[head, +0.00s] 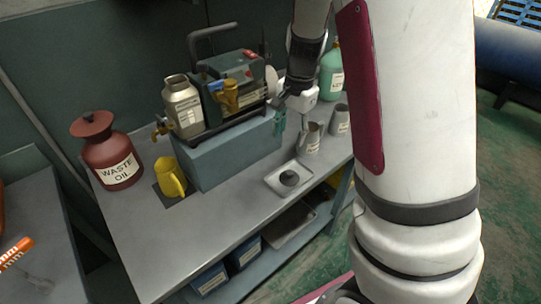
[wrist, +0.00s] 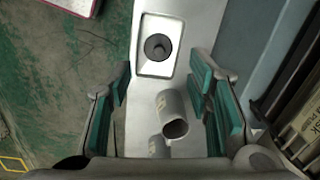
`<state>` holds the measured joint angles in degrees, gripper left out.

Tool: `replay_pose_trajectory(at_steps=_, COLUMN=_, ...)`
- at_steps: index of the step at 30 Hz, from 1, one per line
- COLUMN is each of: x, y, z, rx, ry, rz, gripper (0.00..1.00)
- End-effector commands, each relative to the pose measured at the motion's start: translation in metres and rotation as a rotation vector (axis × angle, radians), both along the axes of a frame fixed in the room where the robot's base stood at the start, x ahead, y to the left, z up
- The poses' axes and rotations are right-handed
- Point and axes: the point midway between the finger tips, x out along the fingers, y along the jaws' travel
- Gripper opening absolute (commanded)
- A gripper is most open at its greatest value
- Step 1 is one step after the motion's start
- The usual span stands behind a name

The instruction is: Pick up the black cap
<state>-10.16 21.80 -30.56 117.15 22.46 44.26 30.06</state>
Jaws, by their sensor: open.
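The black cap (head: 289,178) lies in a small shallow metal tray (head: 272,183) near the front edge of the workbench. In the wrist view the cap (wrist: 157,46) is a dark round disc with a raised knob, inside the tray (wrist: 144,72) at the top middle. My gripper (wrist: 160,97) is open and empty, its teal-padded fingers spread to either side above the bench. In the head view my gripper (head: 281,112) is small, behind the tray and beside the blue-grey block. The cap is apart from the fingers.
Two grey metal jugs (head: 310,140) (head: 341,120) stand right of the tray; one jug (wrist: 173,116) shows between my fingers. A pump machine (head: 232,88) with a metal canister (head: 183,106) sits on the block. A yellow jug (head: 170,178) and red waste oil can (head: 106,152) stand left.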

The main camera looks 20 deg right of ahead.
Motion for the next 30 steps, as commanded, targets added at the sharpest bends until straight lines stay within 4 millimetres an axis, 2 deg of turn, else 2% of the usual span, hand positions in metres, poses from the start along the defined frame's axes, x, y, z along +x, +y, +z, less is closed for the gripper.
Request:
replay_pose_trajectory(at_steps=1, x=0.008, y=-0.007, z=-0.019, rx=-0.016, ry=0.023, rz=-0.037, gripper=0.46)
replay_pose_trajectory(at_steps=3, x=0.015, y=-0.016, z=-0.034, rx=-0.034, ry=0.039, rz=-0.082, gripper=0.46)
replay_pose_trajectory(at_steps=11, x=0.023, y=-0.029, z=-0.061, rx=-0.063, ry=0.061, rz=-0.148, gripper=0.46)
replay_pose_trajectory(at_steps=21, x=0.022, y=-0.029, z=-0.121, rx=-0.063, ry=0.064, rz=-0.148, gripper=0.46)
replay_pose_trajectory(at_steps=30, x=0.023, y=-0.028, z=-0.144, rx=-0.062, ry=0.061, rz=-0.146, gripper=0.46)
